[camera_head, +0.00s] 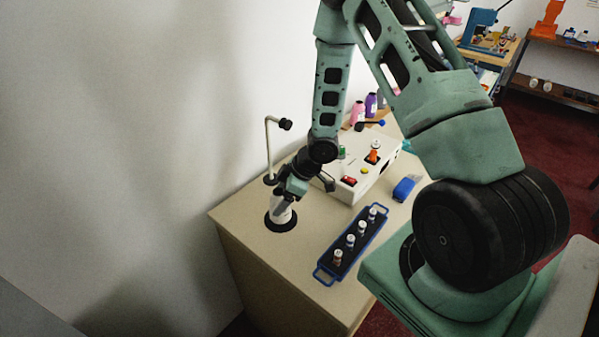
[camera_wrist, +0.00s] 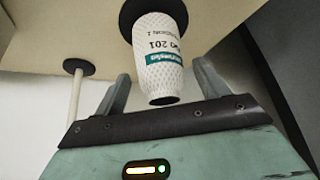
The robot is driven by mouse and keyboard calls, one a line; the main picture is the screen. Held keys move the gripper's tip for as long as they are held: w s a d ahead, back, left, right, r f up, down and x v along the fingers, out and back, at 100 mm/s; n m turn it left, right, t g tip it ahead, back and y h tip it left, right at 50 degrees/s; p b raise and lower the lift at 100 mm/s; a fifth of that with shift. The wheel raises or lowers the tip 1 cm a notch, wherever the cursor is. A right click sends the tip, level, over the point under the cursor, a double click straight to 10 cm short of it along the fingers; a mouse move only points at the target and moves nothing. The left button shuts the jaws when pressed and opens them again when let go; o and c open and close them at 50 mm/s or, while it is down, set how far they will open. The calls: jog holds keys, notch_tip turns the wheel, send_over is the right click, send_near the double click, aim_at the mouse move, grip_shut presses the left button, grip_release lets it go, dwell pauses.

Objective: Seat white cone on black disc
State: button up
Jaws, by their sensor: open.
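The white cone (camera_head: 280,207) stands upright on the black disc (camera_head: 281,226) at the counter's left side. In the wrist view the white cone (camera_wrist: 158,50) has a textured surface, a teal label and dark print, and its dark narrow end points away from the black disc (camera_wrist: 130,12). My gripper (camera_head: 287,194) is at the cone's upper part and hides some of it. In the wrist view my gripper (camera_wrist: 161,72) is open, with one finger on each side of the cone and visible gaps between. The contact under the cone is mostly hidden.
A bent white post (camera_head: 268,145) on a black base stands just behind. A blue-rimmed tray (camera_head: 325,272) with several small vials lies to the right. A white box (camera_head: 375,180) with buttons and a blue object (camera_head: 404,189) are farther back. The wall is close on the left.

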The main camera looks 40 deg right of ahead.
jog(key=p+v, duration=0.3)
jog(key=v, duration=1.2)
